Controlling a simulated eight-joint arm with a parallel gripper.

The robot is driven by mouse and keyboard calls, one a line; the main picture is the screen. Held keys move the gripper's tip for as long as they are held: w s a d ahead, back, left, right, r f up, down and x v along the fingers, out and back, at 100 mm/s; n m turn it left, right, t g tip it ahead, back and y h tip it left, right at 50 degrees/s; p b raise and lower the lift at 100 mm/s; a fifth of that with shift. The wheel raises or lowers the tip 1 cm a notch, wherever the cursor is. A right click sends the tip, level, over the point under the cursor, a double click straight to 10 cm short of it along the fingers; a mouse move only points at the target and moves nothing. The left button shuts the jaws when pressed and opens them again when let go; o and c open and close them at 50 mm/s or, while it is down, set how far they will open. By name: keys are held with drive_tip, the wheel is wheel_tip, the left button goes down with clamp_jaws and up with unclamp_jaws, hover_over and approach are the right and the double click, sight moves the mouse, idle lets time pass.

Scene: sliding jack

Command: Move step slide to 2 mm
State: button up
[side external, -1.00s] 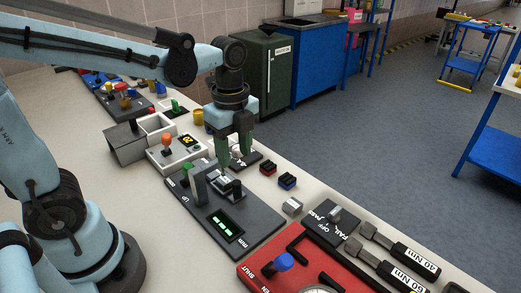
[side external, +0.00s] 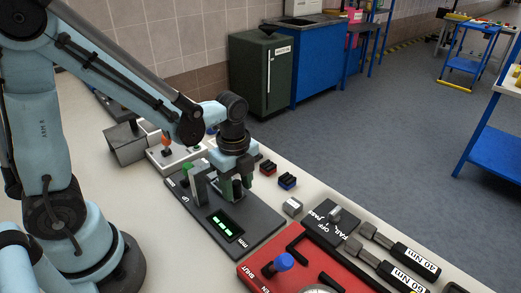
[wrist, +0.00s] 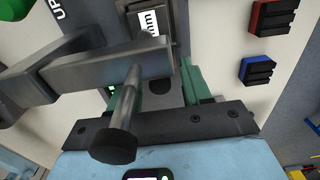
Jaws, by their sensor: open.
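The slide device is a dark grey plate (side external: 255,238) with a lit green display (side external: 227,225), lying on the bench. A grey upright bracket (side external: 198,183) stands on its left part; its arm (wrist: 100,62) and a round pin (wrist: 125,110) cross the wrist view. The step slide is the dark block with a white "mm" label (wrist: 150,22) at the top of the wrist view; my gripper hides most of it in the side view. My gripper (side external: 233,193) is open, low over the plate beside the bracket. Its green fingers lie either side of a dark part; contact cannot be told.
A red block (side external: 267,167) and a blue block (side external: 287,181) lie behind the plate. A PASS/FAIL switch box (side external: 331,225) and a red panel with a blue knob (side external: 284,262) are to the right. Bench at front left is clear.

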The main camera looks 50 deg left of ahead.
clamp_jaws()
drive_tip(key=shift+d, duration=0.1)
idle(0.3)
drive_tip(key=d, duration=1.2)
drive_tip(key=shift+d, duration=0.15)
unclamp_jaws()
wheel_tip(320, 180, up, 12)
idle(0.5)
drive_tip(key=shift+r, duration=0.15)
